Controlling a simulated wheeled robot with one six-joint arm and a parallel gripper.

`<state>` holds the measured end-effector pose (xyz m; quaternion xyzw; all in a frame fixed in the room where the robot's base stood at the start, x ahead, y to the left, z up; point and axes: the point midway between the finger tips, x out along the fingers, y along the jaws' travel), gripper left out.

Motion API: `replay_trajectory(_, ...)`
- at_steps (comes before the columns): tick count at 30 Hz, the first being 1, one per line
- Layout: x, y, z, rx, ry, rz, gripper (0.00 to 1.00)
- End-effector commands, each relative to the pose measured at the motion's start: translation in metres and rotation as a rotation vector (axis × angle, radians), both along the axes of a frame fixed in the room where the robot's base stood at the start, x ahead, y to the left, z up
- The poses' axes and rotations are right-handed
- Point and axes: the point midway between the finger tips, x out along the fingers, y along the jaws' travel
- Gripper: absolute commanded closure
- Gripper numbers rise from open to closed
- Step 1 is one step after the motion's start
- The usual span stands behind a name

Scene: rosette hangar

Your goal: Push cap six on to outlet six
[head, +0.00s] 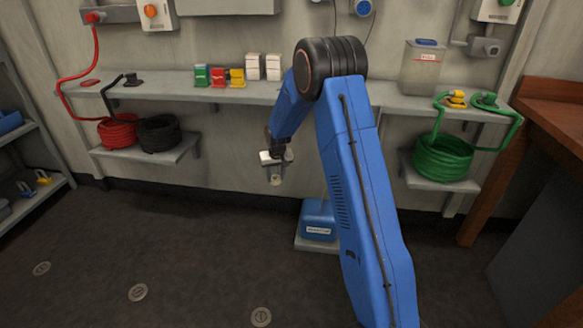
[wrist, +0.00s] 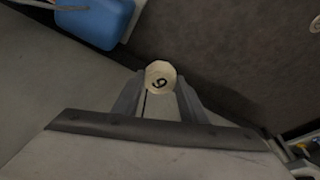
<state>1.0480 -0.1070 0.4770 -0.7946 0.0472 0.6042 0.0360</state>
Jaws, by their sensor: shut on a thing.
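My gripper (head: 274,172) is shut on a small cream cap (head: 276,181) and holds it in the air in front of the wall bench. In the wrist view the cap (wrist: 160,77) sits between the fingertips of my gripper (wrist: 158,92). Its face bears a dark mark like a 6, seen turned.
A blue box (head: 318,221) stands on a low base near the wall, partly behind my arm. The wall bench (head: 245,95) carries several coloured and white boxes. A green hose coil (head: 442,158) rests on a right shelf. The floor at front left is clear.

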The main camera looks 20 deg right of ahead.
Motion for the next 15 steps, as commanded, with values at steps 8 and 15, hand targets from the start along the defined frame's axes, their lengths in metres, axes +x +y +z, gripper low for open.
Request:
replay_trajectory(8,0.038,0.031,-0.048,0.000,0.001,0.101,0.81)
replay_trajectory(15,0.045,0.037,-0.055,0.000,-0.001,0.120,0.81)
